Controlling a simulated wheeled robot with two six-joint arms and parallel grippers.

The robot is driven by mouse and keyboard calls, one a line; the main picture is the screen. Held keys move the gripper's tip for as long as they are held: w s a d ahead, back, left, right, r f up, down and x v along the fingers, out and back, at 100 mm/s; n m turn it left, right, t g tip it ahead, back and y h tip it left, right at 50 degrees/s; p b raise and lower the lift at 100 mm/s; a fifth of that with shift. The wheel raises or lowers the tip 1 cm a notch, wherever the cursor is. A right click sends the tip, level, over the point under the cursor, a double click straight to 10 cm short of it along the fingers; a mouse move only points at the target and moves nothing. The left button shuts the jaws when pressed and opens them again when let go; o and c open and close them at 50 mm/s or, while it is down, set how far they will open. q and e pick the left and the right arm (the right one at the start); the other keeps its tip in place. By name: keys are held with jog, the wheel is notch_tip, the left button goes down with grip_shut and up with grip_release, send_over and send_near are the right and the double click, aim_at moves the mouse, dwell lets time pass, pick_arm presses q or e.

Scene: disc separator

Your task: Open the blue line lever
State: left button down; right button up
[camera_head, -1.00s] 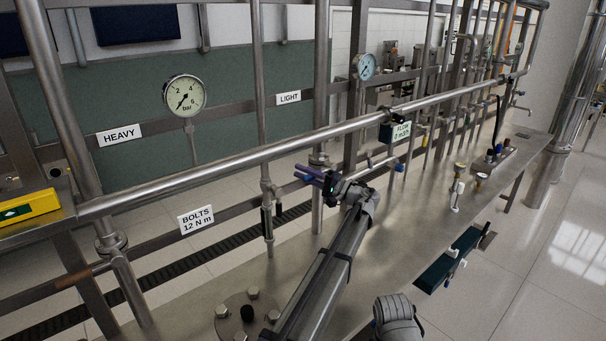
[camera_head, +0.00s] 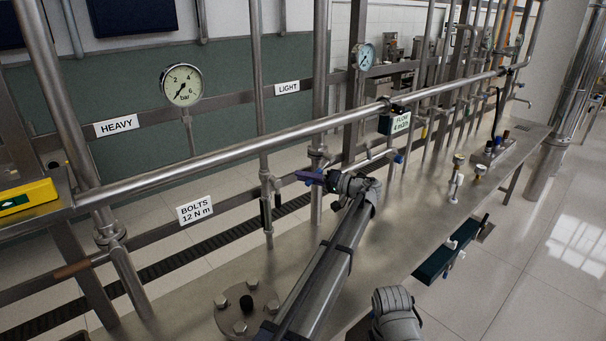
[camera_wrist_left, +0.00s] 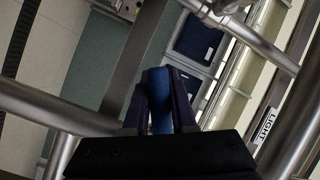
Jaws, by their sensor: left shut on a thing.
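The blue line lever (camera_wrist_left: 160,88) shows in the left wrist view as a blue bar between the two dark fingers of my left gripper (camera_wrist_left: 160,105). The fingers are shut on it. In the head view my left gripper (camera_head: 311,177) is by the upright pipes, its purple fingers pointing left. The lever is mostly hidden by the fingers there, and its pivot is not clear. The flow sign (camera_head: 401,122) appears to read 4 m3/h. My right gripper is not in view.
A long steel rail (camera_head: 250,152) crosses in front of the upright pipes, above my left gripper. A pressure gauge (camera_head: 181,85) hangs at the left. A bolted flange (camera_head: 246,311) and several small fittings stand on the steel bench (camera_head: 400,225).

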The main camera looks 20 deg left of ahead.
pick_arm(q)
jog(key=shift+w+d+f+n, duration=0.15)
jog(key=shift+w+f+n, duration=0.1)
jog(key=shift+f+n, duration=0.3)
jog(key=c, duration=0.7)
grip_release()
jog(key=shift+c, duration=0.2)
jog(key=s+d, duration=0.1)
jog(key=d, duration=0.6)
jog(key=shift+d+r+p, duration=0.3)
jog(key=shift+d+r, duration=0.05)
jog(key=shift+s, duration=0.1)
